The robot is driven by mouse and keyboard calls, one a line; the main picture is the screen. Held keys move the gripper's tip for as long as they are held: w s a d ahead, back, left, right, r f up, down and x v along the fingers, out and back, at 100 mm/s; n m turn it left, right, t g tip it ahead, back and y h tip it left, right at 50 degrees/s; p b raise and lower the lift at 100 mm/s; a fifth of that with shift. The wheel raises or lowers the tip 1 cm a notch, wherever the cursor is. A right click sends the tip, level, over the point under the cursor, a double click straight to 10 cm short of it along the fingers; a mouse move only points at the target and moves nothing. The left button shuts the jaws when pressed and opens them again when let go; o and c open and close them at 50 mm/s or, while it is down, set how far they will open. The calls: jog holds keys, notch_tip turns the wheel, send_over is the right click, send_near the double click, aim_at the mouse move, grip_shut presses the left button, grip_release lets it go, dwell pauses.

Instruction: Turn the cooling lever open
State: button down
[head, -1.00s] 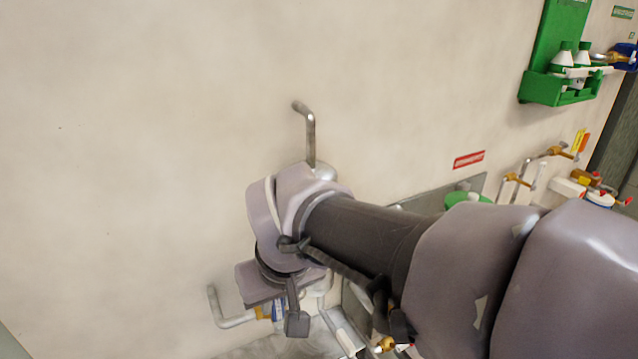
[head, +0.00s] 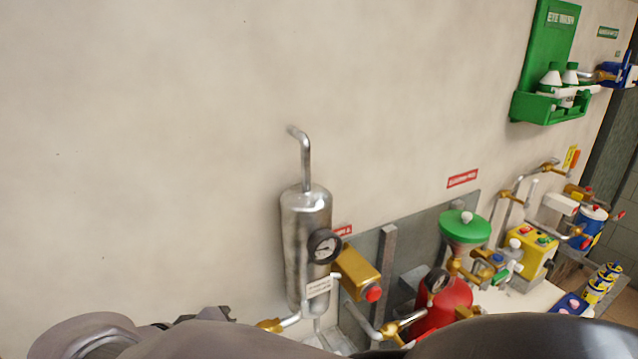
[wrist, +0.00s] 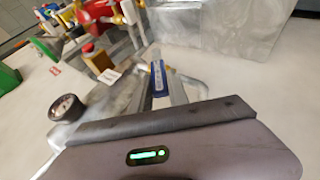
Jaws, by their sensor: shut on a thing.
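My gripper (wrist: 159,80) shows in the wrist view, its two grey fingers reaching up from the dark palm. It is shut on a blue handle with a white label (wrist: 158,76), which I take to be the cooling lever. The handle lies between the fingers; its far end and pivot are hard to make out. In the head view my arm crosses the bottom edge, and the gripper and the blue handle are out of sight.
In the head view a steel cylinder (head: 304,240) with a dark gauge (head: 324,246) stands against the wall. A brass block with a red knob (head: 357,270), a red vessel (head: 447,303) and a green funnel (head: 465,229) are to its right. The wall at left is bare.

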notch_tip(320, 180, down, 6)
jog(key=s+a+n+t+h+p, duration=0.1)
jog(key=a+n+t+h+p, duration=0.1)
jog(key=t+h+p, duration=0.4)
jog(key=shift+s+a+n+h, duration=0.15)
jog(key=shift+s+n+h, duration=0.15)
jog(key=shift+n+h, duration=0.1)
jog(key=shift+f+t, duration=0.15)
jog(key=shift+t, duration=0.15)
jog(key=c, duration=1.3)
grip_release()
jog(key=shift+o, duration=0.2)
jog(key=p+v, duration=0.1)
jog(key=v, duration=0.6)
jog(key=shift+s+a+p, duration=0.15)
jog(key=shift+p, duration=0.25)
